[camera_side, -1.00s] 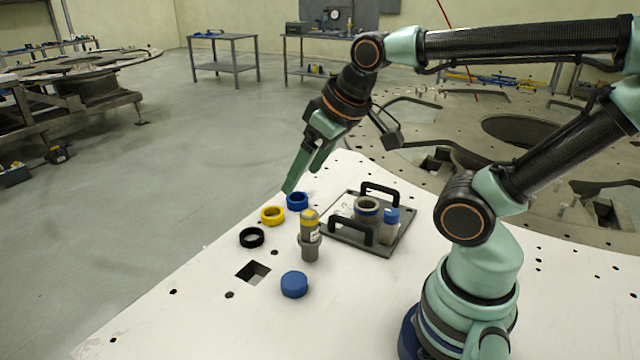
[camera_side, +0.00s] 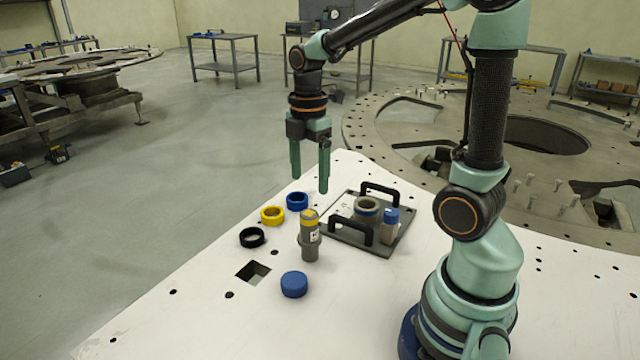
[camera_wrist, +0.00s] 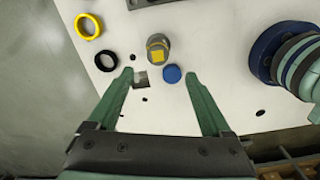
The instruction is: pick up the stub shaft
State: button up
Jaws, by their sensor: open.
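The stub shaft (camera_side: 310,236), which I take to be the grey stepped cylinder with a yellow band near its top, stands upright on the white plate (camera_side: 205,315). In the wrist view the stub shaft (camera_wrist: 157,48) shows from above with a yellow square on its end, beyond my fingertips. My gripper (camera_side: 309,182) points straight down, open and empty, above the plate and apart from the shaft.
Black (camera_side: 251,237), yellow (camera_side: 272,215) and blue (camera_side: 297,201) rings lie left of the shaft. A blue round cap (camera_side: 294,284) sits in front, near a square hole (camera_side: 253,272). A dark handled tray (camera_side: 386,247) holding a grey cup and a blue-topped cylinder stands to the right.

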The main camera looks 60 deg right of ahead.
aim_at(308, 213)
notch_tip(308, 213, down, 6)
jog(key=shift+f, duration=0.1)
jog(key=shift+w+f, duration=0.2)
jog(key=shift+f, duration=2.65)
grip_shut()
